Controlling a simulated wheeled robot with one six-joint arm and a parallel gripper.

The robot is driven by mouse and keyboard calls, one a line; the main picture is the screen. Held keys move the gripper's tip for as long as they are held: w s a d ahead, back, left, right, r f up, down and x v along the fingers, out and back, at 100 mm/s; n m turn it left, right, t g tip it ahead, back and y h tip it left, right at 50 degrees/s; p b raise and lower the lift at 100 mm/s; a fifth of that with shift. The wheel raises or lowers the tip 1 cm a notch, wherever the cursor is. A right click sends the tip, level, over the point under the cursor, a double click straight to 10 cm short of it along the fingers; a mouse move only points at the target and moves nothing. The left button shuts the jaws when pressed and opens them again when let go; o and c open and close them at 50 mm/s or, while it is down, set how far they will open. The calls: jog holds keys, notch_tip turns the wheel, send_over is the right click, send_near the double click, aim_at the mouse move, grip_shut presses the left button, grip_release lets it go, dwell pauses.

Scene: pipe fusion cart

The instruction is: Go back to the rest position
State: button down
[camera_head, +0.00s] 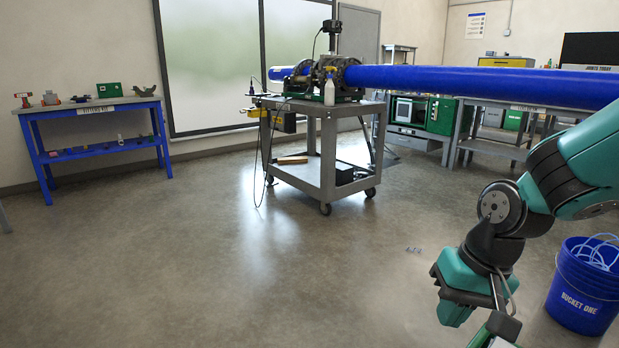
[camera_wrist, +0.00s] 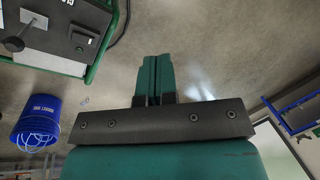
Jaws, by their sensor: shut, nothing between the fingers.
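My gripper (camera_wrist: 154,62) is shut and empty in the wrist view. Its two green fingers lie side by side with only a thin dark line between them. In the head view my gripper hangs at the lower right, below the black wrist joint, over the open floor. Its fingertips are not clear there. Nothing is held and nothing touches the fingers.
A blue bucket (camera_head: 584,290) with pale tubing stands right of the wrist. A grey cart (camera_head: 325,165) carries the fusion machine and a long blue pipe (camera_head: 480,84) reaching right. A blue table (camera_head: 100,148) stands at left. The middle floor is clear.

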jog(key=s+a+r+n+y, duration=0.1)
jog(key=s+a+r+n, duration=0.25)
jog(key=s, duration=0.35)
jog(key=s+a+r+n, duration=0.3)
jog(key=s+r+n, duration=0.15)
jog(key=s, duration=0.25)
notch_tip(320, 180, up, 27)
jog(key=p, duration=2.6)
jog(key=shift+s+d+f+g, duration=0.15)
jog(key=shift+s+f+g, duration=0.05)
jog(key=shift+s+g, duration=0.1)
